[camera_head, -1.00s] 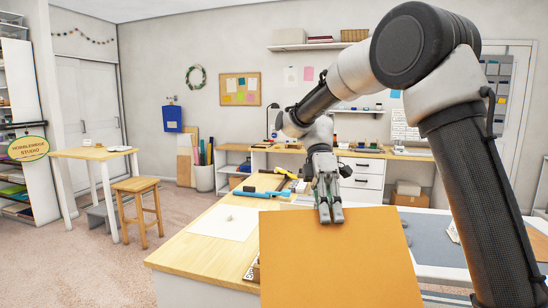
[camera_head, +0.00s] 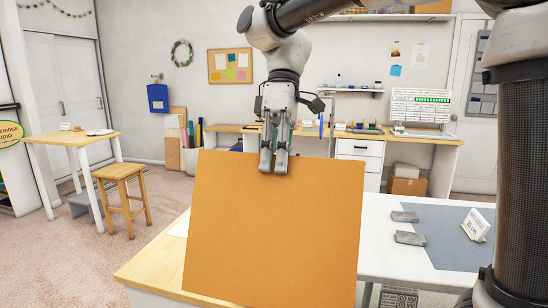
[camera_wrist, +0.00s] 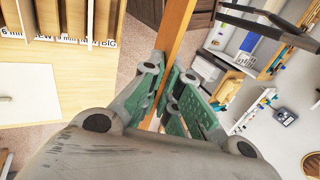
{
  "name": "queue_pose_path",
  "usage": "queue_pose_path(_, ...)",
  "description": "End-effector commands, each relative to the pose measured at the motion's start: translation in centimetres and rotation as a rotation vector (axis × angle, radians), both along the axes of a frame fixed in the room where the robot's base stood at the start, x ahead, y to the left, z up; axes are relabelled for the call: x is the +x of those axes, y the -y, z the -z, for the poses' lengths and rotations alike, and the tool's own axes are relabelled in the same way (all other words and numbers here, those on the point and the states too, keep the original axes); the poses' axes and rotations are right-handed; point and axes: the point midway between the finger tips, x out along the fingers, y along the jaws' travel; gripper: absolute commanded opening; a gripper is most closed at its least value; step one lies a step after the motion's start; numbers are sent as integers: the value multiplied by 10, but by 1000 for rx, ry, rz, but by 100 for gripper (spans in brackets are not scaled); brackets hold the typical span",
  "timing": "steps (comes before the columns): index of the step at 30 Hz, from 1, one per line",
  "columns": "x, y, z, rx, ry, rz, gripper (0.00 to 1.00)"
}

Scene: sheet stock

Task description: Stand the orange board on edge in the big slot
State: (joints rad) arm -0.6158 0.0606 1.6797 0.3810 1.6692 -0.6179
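The orange board (camera_head: 275,235) hangs upright from my gripper (camera_head: 273,168), whose fingers pinch its top edge. In the wrist view the board shows edge-on as an orange strip (camera_wrist: 176,28) between the green finger pads (camera_wrist: 165,92). A wooden slotted rack (camera_wrist: 48,22) stands at the top left of the wrist view. The BIG label (camera_wrist: 109,43) is at the rack's right end, left of the board. The board appears apart from the rack. In the head view the board hides the rack.
The wooden bench (camera_head: 150,262) holds the rack and shows bare top at left. A white table (camera_head: 385,262) on the right carries a blue-grey mat (camera_head: 445,222), two grey blocks and a small sign (camera_head: 476,225). A stool (camera_head: 122,190) stands at left.

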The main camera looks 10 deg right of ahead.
Motion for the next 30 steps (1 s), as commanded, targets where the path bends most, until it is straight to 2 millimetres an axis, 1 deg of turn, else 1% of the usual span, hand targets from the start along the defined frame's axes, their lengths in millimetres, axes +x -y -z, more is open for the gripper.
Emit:
queue_pose_path(5, 0, 0, 0, -3, 9, -1, 0)
queue_pose_path(8, -2, -1, -2, -20, 58, -5, 0)
queue_pose_path(11, -4, -1, -3, -55, 159, -7, 0)
queue_pose_path(17, -5, -3, -7, -147, 423, -12, 0)
queue_pose_path(20, -2, -2, 2, -153, 424, -1, 0)
queue_pose_path(30, -2, -2, 30, -151, 422, -1, 0)
